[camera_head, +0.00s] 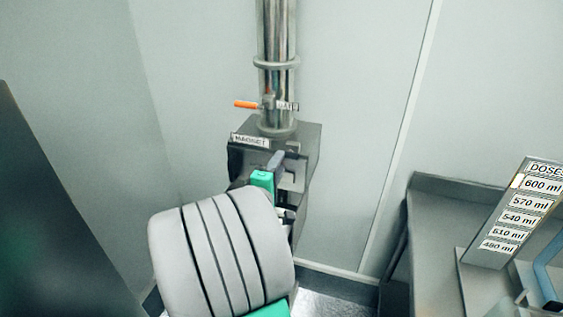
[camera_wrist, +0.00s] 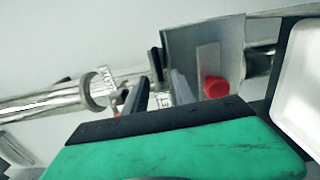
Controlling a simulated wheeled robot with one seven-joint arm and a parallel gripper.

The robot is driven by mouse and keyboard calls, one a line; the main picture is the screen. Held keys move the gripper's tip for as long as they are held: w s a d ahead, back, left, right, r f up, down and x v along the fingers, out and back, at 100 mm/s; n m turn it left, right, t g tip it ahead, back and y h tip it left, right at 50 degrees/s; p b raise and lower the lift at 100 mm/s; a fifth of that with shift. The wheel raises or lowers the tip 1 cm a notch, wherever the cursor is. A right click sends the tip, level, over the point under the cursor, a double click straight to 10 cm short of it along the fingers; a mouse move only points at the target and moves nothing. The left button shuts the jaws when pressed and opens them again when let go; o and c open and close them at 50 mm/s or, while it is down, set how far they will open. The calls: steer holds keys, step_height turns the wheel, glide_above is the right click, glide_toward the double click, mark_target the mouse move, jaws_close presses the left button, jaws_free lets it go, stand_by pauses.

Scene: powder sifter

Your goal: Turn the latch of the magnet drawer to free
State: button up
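The magnet drawer housing (camera_head: 311,147) is a grey box labelled MAGNET, low on a steel pipe. It also shows in the wrist view (camera_wrist: 205,48), with a lighter plate and a round red knob (camera_wrist: 216,87) on its face. A small dark bar (camera_wrist: 157,63) stands at the housing's edge, beyond the fingertips; I cannot tell if it is the latch. My green gripper (camera_head: 276,158) is in front of the housing and hides part of its face. In the wrist view its two grey fingers (camera_wrist: 158,79) are apart, with nothing clearly held between them. Contact is unclear.
The steel pipe (camera_head: 277,40) rises above the housing, with an orange valve handle (camera_head: 246,104) just above it. A grey bench (camera_head: 432,205) with a dose scale board (camera_head: 515,215) stands at the right. Pale walls close in behind.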

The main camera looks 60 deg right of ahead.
steer(key=a, duration=0.4)
steer(key=shift+s+a+b, duration=0.3)
steer(key=shift+s+b, duration=0.05)
steer(key=shift+b, duration=0.05)
